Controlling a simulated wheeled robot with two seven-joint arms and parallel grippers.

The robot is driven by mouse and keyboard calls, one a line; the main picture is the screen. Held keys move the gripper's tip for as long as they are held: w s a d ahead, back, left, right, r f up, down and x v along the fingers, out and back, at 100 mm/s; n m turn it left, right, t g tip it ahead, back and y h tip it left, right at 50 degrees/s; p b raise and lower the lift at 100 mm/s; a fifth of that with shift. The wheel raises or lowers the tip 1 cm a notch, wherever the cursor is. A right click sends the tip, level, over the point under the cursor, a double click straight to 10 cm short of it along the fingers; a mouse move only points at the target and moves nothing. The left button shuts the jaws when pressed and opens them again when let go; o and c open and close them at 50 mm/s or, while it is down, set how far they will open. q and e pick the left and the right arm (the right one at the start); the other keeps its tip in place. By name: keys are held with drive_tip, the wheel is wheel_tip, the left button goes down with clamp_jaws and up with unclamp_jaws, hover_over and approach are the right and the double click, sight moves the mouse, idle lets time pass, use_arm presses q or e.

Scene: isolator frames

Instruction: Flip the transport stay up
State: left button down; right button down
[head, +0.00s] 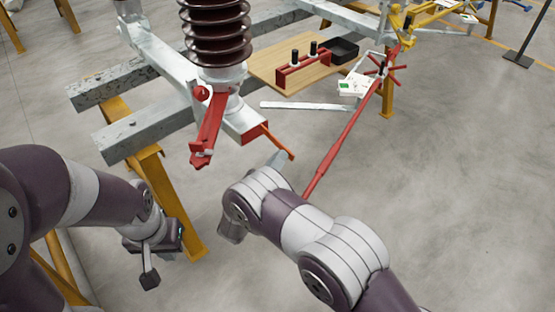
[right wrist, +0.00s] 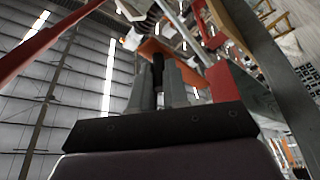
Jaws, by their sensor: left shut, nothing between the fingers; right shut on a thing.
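A thin orange bar (head: 277,140), which I take to be the transport stay, slopes down and right from the end of the grey frame under the brown insulator (head: 218,30). My right gripper (head: 283,159) is at its lower end. In the right wrist view, the fingers (right wrist: 159,80) are closed around a dark piece, with an orange part (right wrist: 160,48) just beyond. How much of the bar lies between the fingers is hidden. My left gripper (head: 150,279) is shut and empty at lower left, pointing down, well away from the bar.
A red arm (head: 208,128) hangs below the insulator, left of the bar. A long red rod (head: 345,138) slants behind my right wrist. A wooden board (head: 270,70) with a red block and black tray lies beyond. Yellow supports (head: 170,200) stand at left. The floor at right is clear.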

sight(274, 139)
drive_tip(key=shift+r+n+y+p, duration=0.5)
drive_tip(key=shift+r+n+p, duration=0.8)
drive_tip(key=shift+p, duration=0.55)
drive_tip(key=shift+r+n+y+p, duration=0.5)
drive_tip(key=shift+r+n+p, duration=0.75)
drive_tip(key=shift+p, duration=0.55)
drive_tip(key=shift+w+a+r+n+g+p, duration=0.2)
drive_tip(key=shift+r+n+g+p, duration=0.1)
drive_tip(key=shift+r+n+p, duration=0.4)
drive_tip(key=shift+w+a+r, duration=0.1)
drive_tip(key=shift+w+r, duration=0.1)
drive_tip(key=shift+r, duration=0.1)
drive_tip(key=shift+p, duration=0.3)
